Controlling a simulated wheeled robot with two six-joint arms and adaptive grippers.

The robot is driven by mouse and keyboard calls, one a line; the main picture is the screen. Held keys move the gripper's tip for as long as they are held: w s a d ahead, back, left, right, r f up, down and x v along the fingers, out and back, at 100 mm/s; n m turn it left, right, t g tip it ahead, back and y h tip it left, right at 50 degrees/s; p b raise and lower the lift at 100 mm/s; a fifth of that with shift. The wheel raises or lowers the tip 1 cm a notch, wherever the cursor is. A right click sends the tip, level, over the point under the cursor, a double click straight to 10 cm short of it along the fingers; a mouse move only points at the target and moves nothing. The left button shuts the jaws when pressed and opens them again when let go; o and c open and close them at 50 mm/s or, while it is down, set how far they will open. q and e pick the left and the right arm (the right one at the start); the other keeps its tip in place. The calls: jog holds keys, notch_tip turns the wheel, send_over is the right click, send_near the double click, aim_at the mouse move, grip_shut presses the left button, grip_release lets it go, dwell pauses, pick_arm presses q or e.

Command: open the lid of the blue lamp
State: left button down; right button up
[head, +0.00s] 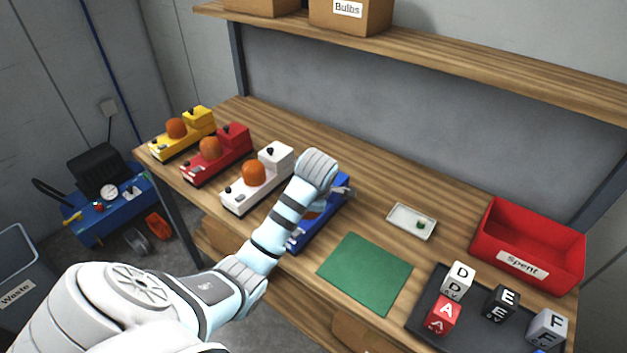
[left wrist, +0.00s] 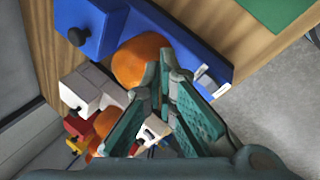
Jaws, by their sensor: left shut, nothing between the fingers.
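The blue lamp (head: 325,222) stands on the bench, partly hidden by my left arm in the head view. In the left wrist view the blue lamp (left wrist: 195,38) shows its long base, an orange dome (left wrist: 138,58) and a raised blue box (left wrist: 92,22) with a black knob (left wrist: 78,37). My left gripper (head: 345,188) is over the lamp's far end in the head view. In the left wrist view its fingertips (left wrist: 165,62) are shut and empty, in front of the lamp near the dome. I cannot tell whether they touch it. My right gripper is not in view.
White (head: 243,190), red (head: 212,160) and yellow (head: 178,140) lamps stand to the left. A green mat (head: 365,272) lies bare in front. A white dish (head: 402,228), a red Spent bin (head: 500,250) and a dark tray (head: 425,320) of lettered cubes are to the right.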

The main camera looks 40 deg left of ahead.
pick_arm(q)
jog(key=w+a+r+n, duration=0.1)
jog(key=r+n, duration=0.1)
jog(key=w+a+r+n, duration=0.1)
jog(key=w+r+n, duration=0.1)
jog(key=n, duration=0.1)
jog(key=w+a+r+n, duration=0.1)
jog(key=r+n, duration=0.1)
jog(key=r, duration=0.1)
jog(key=shift+w+a+n, duration=0.2)
jog(key=shift+w+n, duration=0.2)
jog(key=x, duration=0.9)
jog(key=shift+a+f, duration=0.2)
jog(key=shift+b, duration=0.3)
